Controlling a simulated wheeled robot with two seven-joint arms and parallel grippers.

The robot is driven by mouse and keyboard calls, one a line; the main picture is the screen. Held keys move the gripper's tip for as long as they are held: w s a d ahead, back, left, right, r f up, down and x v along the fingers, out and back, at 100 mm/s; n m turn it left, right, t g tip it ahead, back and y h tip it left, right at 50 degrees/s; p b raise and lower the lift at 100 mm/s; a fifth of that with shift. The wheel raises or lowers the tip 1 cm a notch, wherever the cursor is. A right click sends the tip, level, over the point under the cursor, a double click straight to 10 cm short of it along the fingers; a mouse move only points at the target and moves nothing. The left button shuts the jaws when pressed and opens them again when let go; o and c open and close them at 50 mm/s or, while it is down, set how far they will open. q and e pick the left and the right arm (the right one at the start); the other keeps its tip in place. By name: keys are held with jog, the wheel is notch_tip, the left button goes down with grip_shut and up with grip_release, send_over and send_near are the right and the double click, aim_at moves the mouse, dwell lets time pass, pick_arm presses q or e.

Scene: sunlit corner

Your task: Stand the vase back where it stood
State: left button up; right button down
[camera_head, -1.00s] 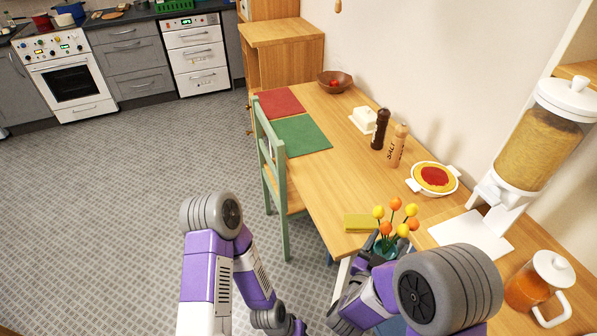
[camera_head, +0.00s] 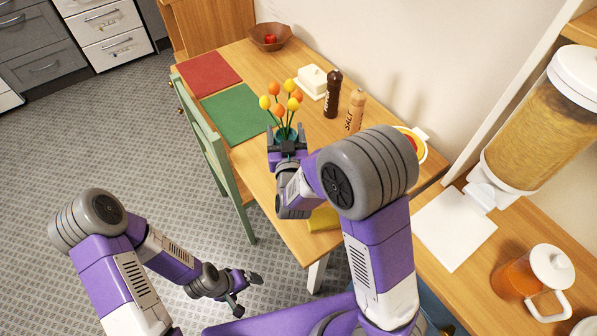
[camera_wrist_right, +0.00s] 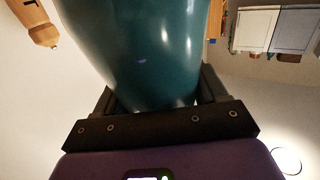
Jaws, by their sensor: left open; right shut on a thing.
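The teal vase (camera_head: 290,133) holds several orange and yellow flowers (camera_head: 284,100). My right gripper (camera_head: 286,146) is shut on the vase, over the wooden table (camera_head: 275,190), near the green mat. In the right wrist view the vase (camera_wrist_right: 150,50) fills the top middle, between the fingers of my right gripper (camera_wrist_right: 155,100). I cannot tell whether the vase's base touches the table; the gripper hides it. My left gripper (camera_head: 244,290) is open and empty, low over the floor beside the chair.
A green mat (camera_head: 235,115) and a red mat (camera_head: 208,74) lie left of the vase. A white butter dish (camera_head: 312,80), a dark pepper mill (camera_head: 332,95) and a salt mill (camera_head: 355,112) stand to its right. A yellow cloth (camera_head: 323,220) lies near the table's front edge. A green chair (camera_head: 215,160) stands alongside.

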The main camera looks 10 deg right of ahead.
jog(key=w+d+r+n+y, duration=0.1)
jog(key=w+d+r+y, duration=0.15)
jog(key=d, duration=0.25)
notch_tip(320, 180, down, 10)
jog(key=b, duration=0.4)
jog(key=shift+w+f+h, duration=0.25)
jog(key=shift+w+h, duration=0.15)
jog(key=shift+h, duration=0.05)
jog(key=shift+f+b, duration=0.1)
jog(key=shift+b, duration=0.2)
jog(key=c, duration=0.5)
grip_release()
jog(key=shift+f, duration=0.2)
jog(key=o, duration=0.4)
jog(key=shift+a, duration=0.1)
jog(key=shift+o, duration=0.2)
jog(key=shift+r, duration=0.2)
